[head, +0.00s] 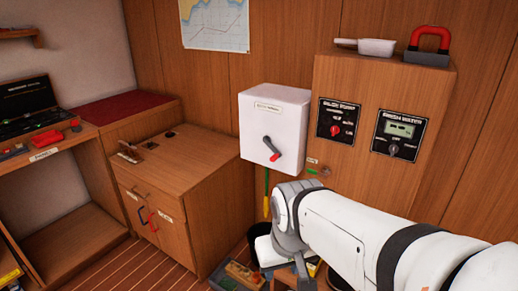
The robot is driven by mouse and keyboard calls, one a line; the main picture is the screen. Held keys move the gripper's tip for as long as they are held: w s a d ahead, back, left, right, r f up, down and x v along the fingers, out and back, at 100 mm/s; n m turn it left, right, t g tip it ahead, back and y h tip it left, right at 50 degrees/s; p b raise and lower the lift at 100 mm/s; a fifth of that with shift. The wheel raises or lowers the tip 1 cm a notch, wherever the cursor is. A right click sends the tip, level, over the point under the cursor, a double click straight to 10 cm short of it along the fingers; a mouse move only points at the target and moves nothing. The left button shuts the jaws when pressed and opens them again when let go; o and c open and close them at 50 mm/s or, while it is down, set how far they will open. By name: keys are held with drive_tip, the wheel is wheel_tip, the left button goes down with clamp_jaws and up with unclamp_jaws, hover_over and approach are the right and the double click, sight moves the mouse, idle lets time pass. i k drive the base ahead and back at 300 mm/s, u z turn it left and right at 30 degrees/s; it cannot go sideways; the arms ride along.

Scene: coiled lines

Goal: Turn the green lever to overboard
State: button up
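A small green piece (311,170), which looks like the green lever, shows low on the front of the wooden wall box (390,195), just under a small pale label (312,161). It is too small to read its setting, and the label's words are not legible. My white arm comes in from the lower right and passes just below the green piece. My gripper (301,268) points down below the arm's wrist, apart from the green piece. Its fingers are dark and partly hidden, so I cannot tell how they stand.
A white box (275,112) with a red-tipped lever (270,148) hangs to the left. The wooden box carries two black panels, a white scoop (376,47) and a red-handled block (428,46). A cabinet (190,170) with blue and red handles stands left. Crates and a dark bucket crowd the floor.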

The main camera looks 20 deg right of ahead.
sight(309, 171)
drive_tip(key=z, duration=0.25)
drive_tip(key=i, duration=0.85)
drive_tip(key=z, duration=0.6)
